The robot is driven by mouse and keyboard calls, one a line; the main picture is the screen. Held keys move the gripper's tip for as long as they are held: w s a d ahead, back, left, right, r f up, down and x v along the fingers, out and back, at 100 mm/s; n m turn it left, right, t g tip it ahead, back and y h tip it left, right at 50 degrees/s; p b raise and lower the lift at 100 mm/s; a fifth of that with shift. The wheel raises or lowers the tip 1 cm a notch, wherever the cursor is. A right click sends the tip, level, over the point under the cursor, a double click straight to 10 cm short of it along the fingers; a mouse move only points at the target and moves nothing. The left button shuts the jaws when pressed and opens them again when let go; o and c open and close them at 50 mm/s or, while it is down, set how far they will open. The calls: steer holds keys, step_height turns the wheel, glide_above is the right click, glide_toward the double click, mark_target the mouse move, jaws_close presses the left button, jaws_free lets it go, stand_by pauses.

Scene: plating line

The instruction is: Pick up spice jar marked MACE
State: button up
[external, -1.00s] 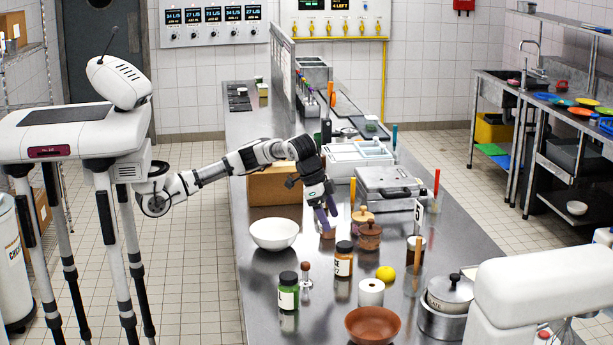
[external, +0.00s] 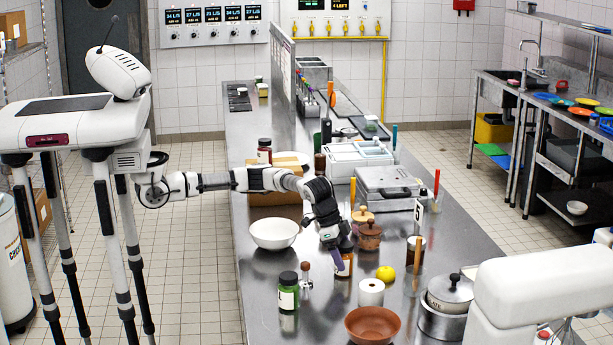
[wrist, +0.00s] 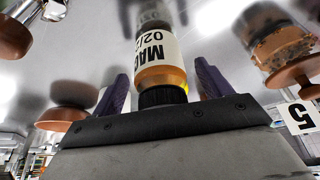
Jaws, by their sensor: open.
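The spice jar (external: 345,266) has a dark lid, an orange-brown body and a white label, and stands upright on the steel counter. In the wrist view the jar (wrist: 158,55) shows a label with the letters MAC, upside down; the rest of the word is hidden. My gripper (external: 341,252) is at the jar in the external view and covers part of it. In the wrist view my gripper (wrist: 160,92) is open, one purple finger on each side of the jar's dark lid. I cannot tell whether the fingers touch it.
A cardboard box (external: 272,195) and another jar (external: 264,150) are further back.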

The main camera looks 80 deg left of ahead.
steer(key=shift+w+d+f, duration=0.1)
steer(key=shift+w+f, duration=0.1)
steer(key=shift+f, duration=0.45)
steer(key=c, duration=1.1)
steer(key=shift+c, duration=0.6)
steer(key=shift+r, duration=0.15)
